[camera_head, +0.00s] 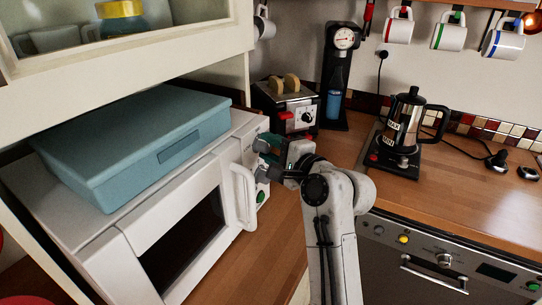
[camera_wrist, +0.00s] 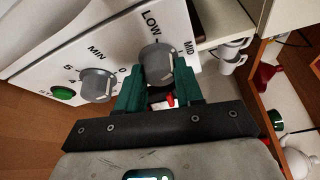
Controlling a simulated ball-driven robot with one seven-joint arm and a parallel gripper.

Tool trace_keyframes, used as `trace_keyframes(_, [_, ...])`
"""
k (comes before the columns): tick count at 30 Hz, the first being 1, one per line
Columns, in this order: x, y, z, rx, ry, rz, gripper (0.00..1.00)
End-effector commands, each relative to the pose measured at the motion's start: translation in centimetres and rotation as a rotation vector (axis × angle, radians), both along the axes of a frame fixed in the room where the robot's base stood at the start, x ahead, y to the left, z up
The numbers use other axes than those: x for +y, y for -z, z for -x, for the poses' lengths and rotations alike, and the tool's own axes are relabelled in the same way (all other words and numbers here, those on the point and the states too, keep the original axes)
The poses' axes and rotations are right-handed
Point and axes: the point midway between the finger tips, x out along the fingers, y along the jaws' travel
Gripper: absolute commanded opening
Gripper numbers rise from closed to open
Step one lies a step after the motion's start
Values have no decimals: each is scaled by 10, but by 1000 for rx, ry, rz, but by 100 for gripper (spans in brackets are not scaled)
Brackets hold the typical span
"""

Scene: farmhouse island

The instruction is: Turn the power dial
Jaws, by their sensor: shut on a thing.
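The power dial (camera_wrist: 157,62) is a grey knob marked LOW and MID on the white panel of the microwave (camera_head: 222,205). In the wrist view it sits between the teal fingers of my gripper (camera_wrist: 159,82), which is shut on it. In the head view my gripper (camera_head: 266,150) is at the upper part of the microwave's right-hand panel and largely hides the power dial. A second grey dial (camera_wrist: 97,84), marked MIN with numbers, is beside it, apart from the fingers. A green button (camera_wrist: 62,92) is past that dial and also shows in the head view (camera_head: 261,196).
The microwave's door handle (camera_head: 243,197) stands out close left of my gripper. A blue box (camera_head: 135,145) lies on top of the microwave. A toaster (camera_head: 297,117) stands behind my gripper. A moka pot (camera_head: 405,120) stands on a hot plate; the wooden counter between is clear.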

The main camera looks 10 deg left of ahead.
Motion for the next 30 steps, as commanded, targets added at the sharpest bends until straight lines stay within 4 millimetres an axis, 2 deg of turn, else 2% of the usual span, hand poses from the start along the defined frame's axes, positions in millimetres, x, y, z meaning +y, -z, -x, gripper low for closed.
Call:
trace_keyframes(1, [0, 9, 0, -42, -1, 18, 6])
trace_keyframes(18, [-1, 13, 0, -537, 0, 198, 6])
trace_keyframes(30, [0, 11, -1, -757, -2, 279, 6])
